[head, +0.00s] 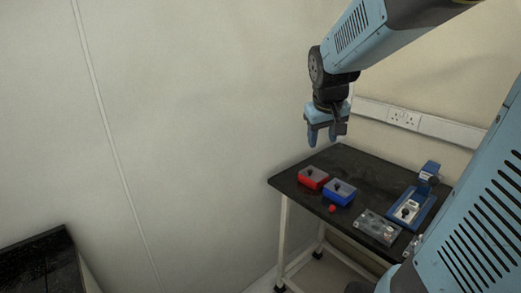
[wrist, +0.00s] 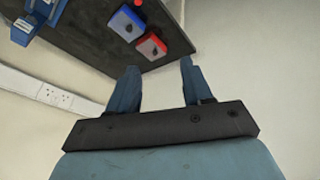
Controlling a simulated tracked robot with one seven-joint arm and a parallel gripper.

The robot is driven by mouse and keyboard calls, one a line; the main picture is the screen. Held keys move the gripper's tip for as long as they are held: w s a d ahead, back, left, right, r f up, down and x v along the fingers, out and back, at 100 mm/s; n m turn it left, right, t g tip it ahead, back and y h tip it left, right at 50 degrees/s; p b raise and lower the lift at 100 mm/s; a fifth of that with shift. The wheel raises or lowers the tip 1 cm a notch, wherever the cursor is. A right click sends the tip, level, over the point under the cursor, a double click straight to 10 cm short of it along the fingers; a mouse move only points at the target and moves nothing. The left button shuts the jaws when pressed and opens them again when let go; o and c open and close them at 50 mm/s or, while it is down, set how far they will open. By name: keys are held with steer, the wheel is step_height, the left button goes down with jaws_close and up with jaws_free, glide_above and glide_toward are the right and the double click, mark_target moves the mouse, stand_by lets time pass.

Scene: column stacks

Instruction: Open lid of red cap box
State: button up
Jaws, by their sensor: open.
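A red box (head: 313,177) with a grey top and a dark knob sits on the black table near its left edge. It also shows in the wrist view (wrist: 151,47), beyond my fingertips. A blue box (head: 339,191) of like shape stands beside it, and shows in the wrist view (wrist: 127,23) too. Both grey tops look in place. My gripper (head: 324,143) is open and empty, pointing down above the table's far edge, well clear of both boxes. Its two blue fingers show apart in the wrist view (wrist: 160,72).
The black table (head: 360,164) also holds a small red ball (head: 332,209), a clear grey case (head: 378,227) and a blue device (head: 411,208). A wall with a socket strip (head: 404,118) runs behind it. Another dark surface (head: 38,262) is at lower left.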

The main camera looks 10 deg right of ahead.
steer(key=w+d+f, duration=0.4)
steer(key=w+f, duration=0.2)
steer(key=w, duration=0.4)
steer(key=n+y, duration=0.1)
steer(key=y, duration=0.2)
glide_toward(310, 170)
steer(key=x, duration=0.8)
steer(key=shift+s, duration=0.1)
steer(key=shift+c, duration=0.2)
jaws_close()
